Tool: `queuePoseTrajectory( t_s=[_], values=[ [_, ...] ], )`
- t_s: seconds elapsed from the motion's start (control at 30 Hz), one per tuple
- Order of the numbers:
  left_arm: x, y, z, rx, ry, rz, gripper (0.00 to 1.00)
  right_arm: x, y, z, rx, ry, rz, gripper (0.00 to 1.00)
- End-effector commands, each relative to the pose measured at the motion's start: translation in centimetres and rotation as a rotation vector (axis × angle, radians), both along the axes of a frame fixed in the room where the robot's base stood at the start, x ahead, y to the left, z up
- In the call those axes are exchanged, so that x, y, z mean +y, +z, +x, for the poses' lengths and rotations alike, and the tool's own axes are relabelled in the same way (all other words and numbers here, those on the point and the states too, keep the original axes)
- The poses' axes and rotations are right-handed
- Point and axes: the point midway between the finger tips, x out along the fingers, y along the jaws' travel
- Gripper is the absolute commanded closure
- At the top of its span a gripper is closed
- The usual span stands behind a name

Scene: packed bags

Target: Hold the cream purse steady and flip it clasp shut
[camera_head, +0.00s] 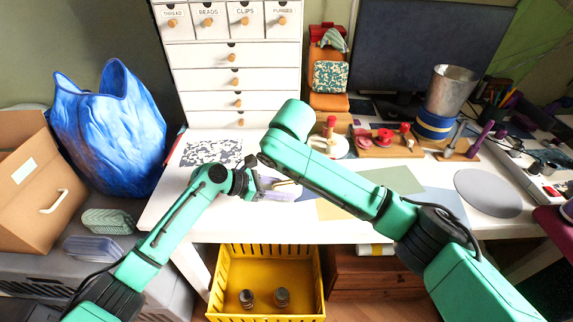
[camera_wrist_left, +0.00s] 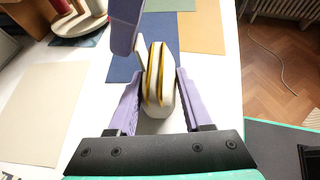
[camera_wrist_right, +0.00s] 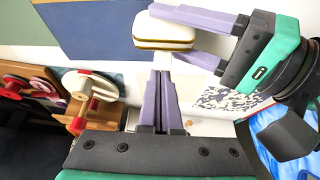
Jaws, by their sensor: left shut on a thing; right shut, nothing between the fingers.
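The cream purse (camera_wrist_left: 158,75), small and rounded with gold edge lines, is held between the two purple fingers of my left gripper (camera_wrist_left: 158,100). It also shows in the right wrist view (camera_wrist_right: 165,30), raised off the table, with my left gripper's fingers (camera_wrist_right: 205,38) coming from the right. In the head view my left gripper (camera_head: 272,188) is over the table's front edge. My right gripper (camera_wrist_right: 160,90) is shut and empty, its tips close beside the purse. A pale tab (camera_wrist_left: 139,50) juts from the purse near my right fingertip (camera_wrist_left: 124,35). I cannot tell whether the clasp is closed.
Colored flat sheets (camera_head: 390,181) and a grey round mat (camera_head: 487,192) lie on the white table. A wooden stand with spools (camera_head: 385,145) is behind. A blue bag (camera_head: 110,125) stands at left, a yellow crate (camera_head: 265,308) below. My right forearm crosses above the table.

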Motion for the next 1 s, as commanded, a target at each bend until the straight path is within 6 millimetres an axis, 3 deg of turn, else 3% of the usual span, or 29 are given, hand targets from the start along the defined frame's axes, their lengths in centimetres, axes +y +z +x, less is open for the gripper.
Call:
queuePoseTrajectory(
  t_s=[0.47,1.0],
  values=[
    [0.0,-0.2,-0.1,0.004,-0.001,0.003,0.81,-0.1,-0.1,-0.6,-0.116,0.000,0.018,1.00],
    [0.0,-0.2,-0.1,0.004,-0.001,0.003,0.81,-0.3,-0.6,-2.4,-0.476,-0.002,0.074,1.00]
  ],
)
